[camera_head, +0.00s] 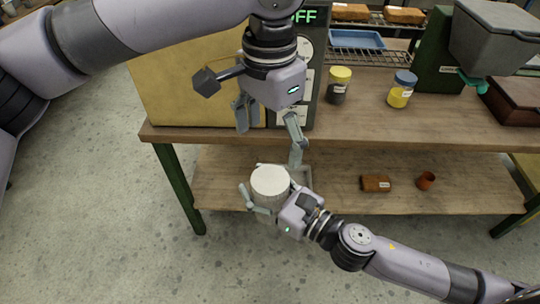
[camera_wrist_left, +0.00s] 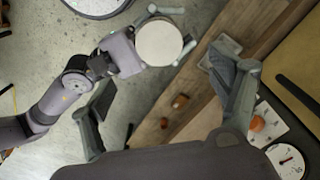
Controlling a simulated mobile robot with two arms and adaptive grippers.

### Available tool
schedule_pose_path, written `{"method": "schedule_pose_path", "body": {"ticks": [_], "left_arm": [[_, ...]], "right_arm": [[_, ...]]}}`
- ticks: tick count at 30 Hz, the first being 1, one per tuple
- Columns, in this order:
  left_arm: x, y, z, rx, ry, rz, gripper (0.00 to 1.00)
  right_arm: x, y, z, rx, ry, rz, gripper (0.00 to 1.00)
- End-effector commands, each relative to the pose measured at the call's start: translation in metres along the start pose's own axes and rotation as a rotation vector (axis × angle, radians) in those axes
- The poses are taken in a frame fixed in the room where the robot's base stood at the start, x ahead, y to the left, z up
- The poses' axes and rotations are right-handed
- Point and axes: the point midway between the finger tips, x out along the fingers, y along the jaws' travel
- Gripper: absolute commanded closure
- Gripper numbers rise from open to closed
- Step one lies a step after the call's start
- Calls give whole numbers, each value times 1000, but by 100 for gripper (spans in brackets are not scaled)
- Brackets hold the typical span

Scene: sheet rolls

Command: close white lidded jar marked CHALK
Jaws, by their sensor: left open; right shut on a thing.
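A white round jar (camera_head: 270,186) is held upright off the front edge of the bench. My right gripper (camera_head: 268,196) is shut on it, with fingers around its sides. Its flat pale top faces up; I cannot tell whether this is a separate lid lying on it. No CHALK marking is readable. In the left wrist view the jar (camera_wrist_left: 158,43) shows from above, with my right gripper (camera_wrist_left: 150,40) around it. My left gripper (camera_head: 268,133) is open and empty above and behind the jar; its fingers show wide apart in the left wrist view (camera_wrist_left: 165,85).
The workbench (camera_head: 430,133) holds a box with an OFF display (camera_head: 306,70), a yellow-lidded jar (camera_head: 338,86), a blue-lidded jar (camera_head: 402,88) and a grey hopper machine (camera_head: 490,38). A brown block (camera_head: 375,184) and small cup (camera_head: 426,180) lie on the lower shelf. Floor in front is clear.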

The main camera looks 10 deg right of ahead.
Motion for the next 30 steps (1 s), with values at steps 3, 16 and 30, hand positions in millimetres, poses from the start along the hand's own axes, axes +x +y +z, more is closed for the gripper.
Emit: {"method": "schedule_pose_path", "body": {"ticks": [3, 16, 30], "left_arm": [[-15, 0, 0, 0, 0, 0, 18], [-22, 0, 0, 1, -1, 1, 18], [-15, -3, -12, -13, 40, 38, 18]], "right_arm": [[0, 0, 1, 0, -2, 0, 100], [0, 0, 1, 0, -2, 0, 100], [0, 0, 1, 0, -2, 0, 100]]}}
